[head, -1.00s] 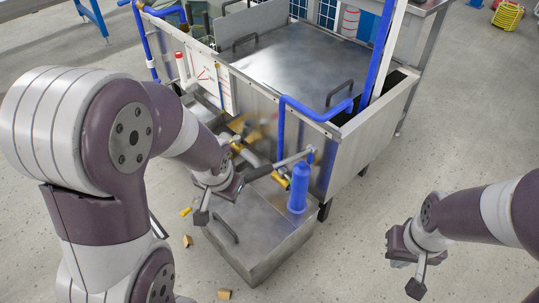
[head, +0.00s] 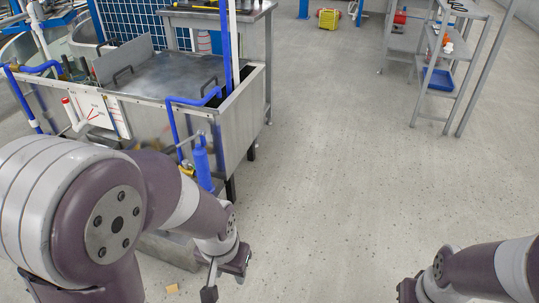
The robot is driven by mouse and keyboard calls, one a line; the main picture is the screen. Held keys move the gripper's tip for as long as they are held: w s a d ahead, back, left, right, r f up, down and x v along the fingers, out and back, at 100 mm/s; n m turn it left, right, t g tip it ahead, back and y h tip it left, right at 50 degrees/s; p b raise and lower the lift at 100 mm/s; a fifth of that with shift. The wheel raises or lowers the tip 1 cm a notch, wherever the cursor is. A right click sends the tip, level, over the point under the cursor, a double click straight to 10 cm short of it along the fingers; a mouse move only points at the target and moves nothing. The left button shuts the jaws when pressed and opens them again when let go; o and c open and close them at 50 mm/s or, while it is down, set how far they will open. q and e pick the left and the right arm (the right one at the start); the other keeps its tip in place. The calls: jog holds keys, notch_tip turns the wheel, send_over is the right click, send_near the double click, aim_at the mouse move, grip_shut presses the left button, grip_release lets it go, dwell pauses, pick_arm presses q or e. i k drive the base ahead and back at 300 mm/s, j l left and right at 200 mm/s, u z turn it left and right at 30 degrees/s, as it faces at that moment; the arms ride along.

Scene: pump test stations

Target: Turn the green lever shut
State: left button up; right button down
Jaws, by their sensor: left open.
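I see no green lever in the head view; my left arm covers the lower front of the steel tank (head: 145,120). A red-and-white handle (head: 70,110) stands at the tank's left front, beside a white panel with red lines (head: 103,115). A blue cylinder (head: 203,166) hangs upright at the tank's front right corner, under blue pipe (head: 172,125). My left gripper (head: 226,278) is open and empty, low in front of the tank and apart from it. My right gripper (head: 408,292) is at the bottom edge, partly cut off, over bare floor.
A low metal box (head: 168,247) lies mostly hidden behind my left arm, with a small tan block (head: 172,288) on the floor near it. A grey shelf rack (head: 440,70) stands at the back right. A yellow case (head: 328,18) is far back. The middle floor is clear.

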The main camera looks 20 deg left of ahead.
aim_at(185, 163)
jog(key=j+z, duration=0.75)
jog(key=k+j+z, duration=0.15)
jog(key=j+z, duration=0.2)
jog(key=j, duration=0.15)
jog(key=k+j+z, duration=0.15)
jog(key=j+z, duration=0.25)
jog(key=k+j+z, duration=0.2)
jog(key=j+z, duration=0.15)
jog(key=k+j, duration=0.15)
jog(key=j, duration=0.2)
jog(key=k+j, duration=0.15)
jog(key=j, duration=0.15)
jog(key=k+j, duration=0.15)
jog(key=j, duration=0.2)
jog(key=k+j, duration=0.15)
jog(key=j, duration=0.15)
jog(key=k+j, duration=0.15)
jog(key=j, duration=0.2)
